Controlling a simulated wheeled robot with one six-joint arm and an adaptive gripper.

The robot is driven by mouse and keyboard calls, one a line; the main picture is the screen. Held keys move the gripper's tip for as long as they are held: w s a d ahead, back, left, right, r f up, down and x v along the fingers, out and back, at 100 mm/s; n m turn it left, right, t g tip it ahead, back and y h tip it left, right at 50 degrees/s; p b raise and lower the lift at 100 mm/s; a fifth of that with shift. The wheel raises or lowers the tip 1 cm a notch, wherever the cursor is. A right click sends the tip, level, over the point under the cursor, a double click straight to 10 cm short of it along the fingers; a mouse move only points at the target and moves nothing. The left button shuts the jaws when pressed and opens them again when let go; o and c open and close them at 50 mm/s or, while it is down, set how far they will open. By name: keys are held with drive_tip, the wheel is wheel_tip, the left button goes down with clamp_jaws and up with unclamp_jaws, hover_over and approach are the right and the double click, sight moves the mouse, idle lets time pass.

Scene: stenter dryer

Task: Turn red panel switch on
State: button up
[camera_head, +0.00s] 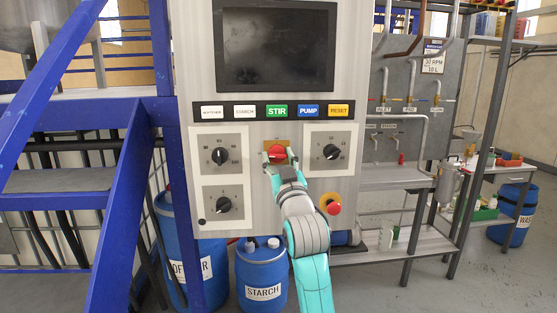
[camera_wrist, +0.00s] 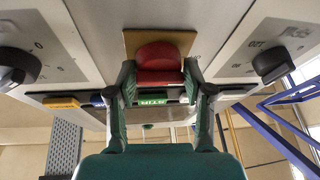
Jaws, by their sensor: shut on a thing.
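The red panel switch (camera_head: 277,150) sits on a small yellow-orange plate in the middle of the control panel, below the row of coloured labels. In the wrist view the red knob (camera_wrist: 159,60) stands out from its plate (camera_wrist: 130,40). My gripper (camera_head: 278,157) reaches up to it from below, one finger on each side. In the wrist view my gripper (camera_wrist: 159,72) has its two fingers against the left and right sides of the knob, shut on it. The fingers partly cover the switch, and its exact turn position is hard to tell.
Black dials (camera_head: 219,155) and (camera_head: 331,152) flank the switch, with another dial (camera_head: 223,204) lower left. A red emergency button (camera_head: 333,208) on yellow is close to the right of my arm. A dark screen (camera_head: 276,48) is above. A blue starch drum (camera_head: 262,275) stands below the panel.

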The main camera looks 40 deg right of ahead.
drive_tip(key=m+g+h, duration=0.1)
drive_tip(key=m, duration=0.2)
drive_tip(key=m+h, duration=0.2)
drive_tip(key=m, duration=0.2)
drive_tip(key=shift+g+h, duration=0.3)
drive_tip(key=shift+g, duration=0.1)
drive_tip(key=m+g+h, duration=0.1)
drive_tip(key=m, duration=0.2)
drive_tip(key=m+g+h, duration=0.1)
drive_tip(key=m+g, duration=0.1)
drive_tip(key=m, duration=0.1)
drive_tip(key=shift+w+a+m+h, duration=0.1)
drive_tip(key=shift+a+m+h, duration=0.05)
drive_tip(key=shift+m+h, duration=0.2)
drive_tip(key=m+g, duration=0.2)
drive_tip(key=m, duration=0.3)
drive_tip(key=shift+h, duration=0.35)
drive_tip(key=shift+f+m+g, duration=0.1)
drive_tip(key=shift+m+g, duration=0.5)
drive_tip(key=shift+m, duration=0.75)
drive_tip(key=shift+m+g, duration=0.6)
drive_tip(key=shift+m, duration=0.7)
drive_tip(key=shift+w, duration=0.1)
drive_tip(key=o, duration=1.1)
drive_tip(key=shift+a, duration=0.15)
